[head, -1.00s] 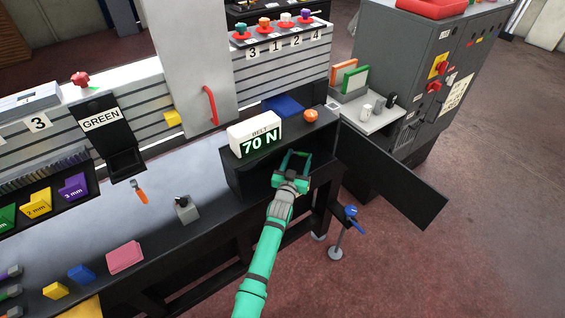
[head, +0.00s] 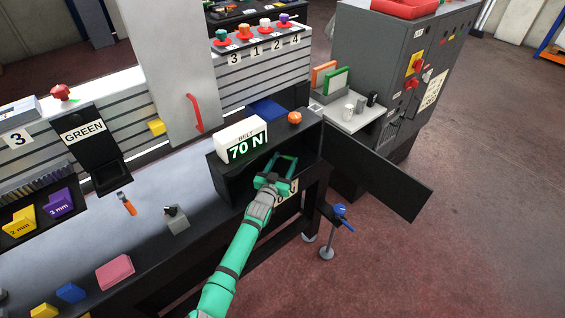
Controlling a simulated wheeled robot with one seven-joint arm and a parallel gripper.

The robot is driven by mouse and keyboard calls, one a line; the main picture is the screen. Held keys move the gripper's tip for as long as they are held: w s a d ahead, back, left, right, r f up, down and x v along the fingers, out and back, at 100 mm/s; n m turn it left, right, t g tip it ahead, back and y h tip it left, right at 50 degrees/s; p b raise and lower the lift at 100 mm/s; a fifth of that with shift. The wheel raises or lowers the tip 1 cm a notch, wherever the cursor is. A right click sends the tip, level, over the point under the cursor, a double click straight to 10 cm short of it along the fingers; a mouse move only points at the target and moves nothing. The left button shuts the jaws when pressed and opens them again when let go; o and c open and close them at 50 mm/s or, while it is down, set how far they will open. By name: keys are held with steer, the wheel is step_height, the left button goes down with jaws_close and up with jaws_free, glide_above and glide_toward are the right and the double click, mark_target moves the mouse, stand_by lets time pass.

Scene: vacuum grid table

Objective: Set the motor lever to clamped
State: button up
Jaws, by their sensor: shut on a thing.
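My green gripper (head: 285,165) reaches into the open black compartment (head: 232,188) below the belt display (head: 240,142), which reads 70 N. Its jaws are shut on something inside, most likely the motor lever. The lever itself is too dark and too covered by the gripper to make out, so its position cannot be told. A pale label (head: 288,193) on the front edge is partly covered by my gripper.
The compartment's black door (head: 380,175) stands open to the right. An orange knob (head: 295,117) sits on top of the housing. A blue-handled clamp (head: 342,211) stands below right. A grey block with a black lever (head: 175,218) is on the bench to the left.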

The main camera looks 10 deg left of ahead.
steer(key=shift+a+r, duration=0.1)
steer(key=o, duration=1.5)
steer(key=shift+s, duration=0.1)
steer(key=shift+s+a, duration=0.2)
steer(key=shift+s, duration=1.55)
steer(key=shift+s+a, duration=0.25)
steer(key=shift+s, duration=1.45)
steer(key=shift+s+a, duration=0.2)
steer(key=shift+s, duration=1.55)
